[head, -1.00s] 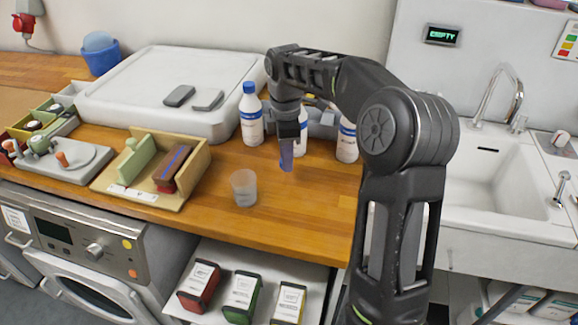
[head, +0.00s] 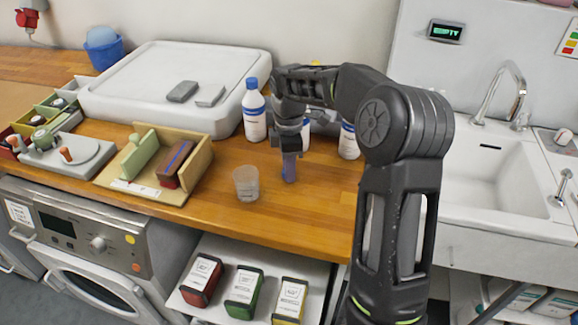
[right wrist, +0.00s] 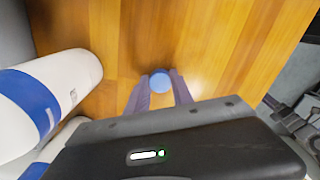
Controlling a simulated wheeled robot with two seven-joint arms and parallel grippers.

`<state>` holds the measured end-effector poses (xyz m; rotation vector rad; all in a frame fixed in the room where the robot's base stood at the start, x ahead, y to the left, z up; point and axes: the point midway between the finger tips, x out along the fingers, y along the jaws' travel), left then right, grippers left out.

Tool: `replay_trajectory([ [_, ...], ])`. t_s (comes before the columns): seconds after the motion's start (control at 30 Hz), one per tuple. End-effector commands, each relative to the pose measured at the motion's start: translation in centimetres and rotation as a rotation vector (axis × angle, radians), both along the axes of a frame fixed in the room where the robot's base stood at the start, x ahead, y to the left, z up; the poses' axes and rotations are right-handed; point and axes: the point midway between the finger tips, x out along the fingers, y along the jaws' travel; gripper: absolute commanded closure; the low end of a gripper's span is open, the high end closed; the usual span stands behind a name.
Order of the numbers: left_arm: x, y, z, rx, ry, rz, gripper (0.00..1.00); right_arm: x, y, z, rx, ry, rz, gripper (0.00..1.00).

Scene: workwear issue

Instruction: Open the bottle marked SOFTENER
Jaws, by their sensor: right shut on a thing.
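My right gripper (head: 289,172) points down over the wooden counter, in front of the bottles. In the right wrist view its fingers (right wrist: 160,90) are shut on a round blue cap (right wrist: 160,82), with bare wood beneath and no bottle under it. A white bottle with a blue cap (head: 254,112) stands left of the gripper. A second white bottle (head: 306,134) is mostly hidden behind the gripper, and a third (head: 348,142) stands right, its top hidden by my arm. Another view of a bottle (right wrist: 30,92) is at the wrist view's left. I cannot read which is SOFTENER.
A clear cup (head: 246,184) stands left of the gripper near the counter's front. A wooden holder (head: 205,160) and a white tray (head: 150,110) lie further left. The sink (head: 500,175) is right.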

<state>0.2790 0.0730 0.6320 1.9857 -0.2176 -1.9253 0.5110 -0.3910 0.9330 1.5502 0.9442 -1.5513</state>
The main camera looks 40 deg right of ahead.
Motion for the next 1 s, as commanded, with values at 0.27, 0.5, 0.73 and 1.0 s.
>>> replay_trajectory([
  [0.27,0.0,0.0,-0.2,0.000,0.000,0.000,0.24,0.0,0.0,-0.3,0.000,0.000,0.000,0.62],
  [0.5,0.0,0.0,-0.2,0.000,0.000,0.000,0.24,0.0,0.0,-0.3,0.000,0.000,0.000,0.51],
  [0.73,0.0,0.0,0.1,0.000,0.000,0.000,0.24,0.0,0.0,0.1,0.000,-0.001,0.000,0.51],
  [1.0,0.0,0.0,-0.2,0.000,0.000,0.000,0.24,0.1,0.0,3.4,-0.001,-0.005,0.001,0.51],
])
